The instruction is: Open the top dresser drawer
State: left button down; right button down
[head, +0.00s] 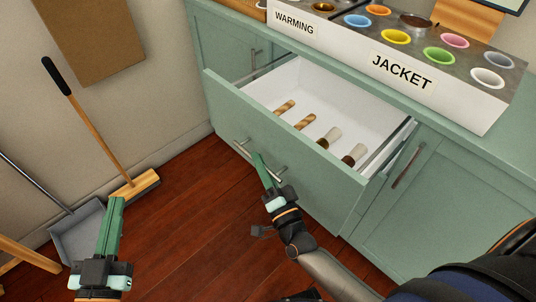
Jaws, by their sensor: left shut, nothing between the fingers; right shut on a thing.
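The top drawer (285,150) of the green dresser (450,190) is pulled well out. Its white inside shows, with several wooden-handled brushes or rolling tools (327,139) lying in it. The drawer front carries a metal bar handle (242,144). My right gripper (260,163) is at this handle, its green fingers shut on it. The fingers partly cover the handle's middle. My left gripper (116,206) is shut and empty, low on the left above the floor, apart from the dresser.
On the counter stands a steel holder with coloured cups, labelled WARMING and JACKET (402,72). A broom (130,188) and a grey dustpan (78,238) lean at the left wall. Red-brown wooden floor (190,225) is clear between my grippers.

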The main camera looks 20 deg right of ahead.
pick_arm(q)
jog(key=shift+f, duration=0.15)
pick_arm(e)
jog(key=shift+a, duration=0.1)
jog(key=c, duration=0.9)
grip_release()
pick_arm(q)
jog(key=shift+s, duration=0.15)
pick_arm(e)
jog(key=shift+s+f, duration=0.1)
jog(key=shift+s, duration=0.05)
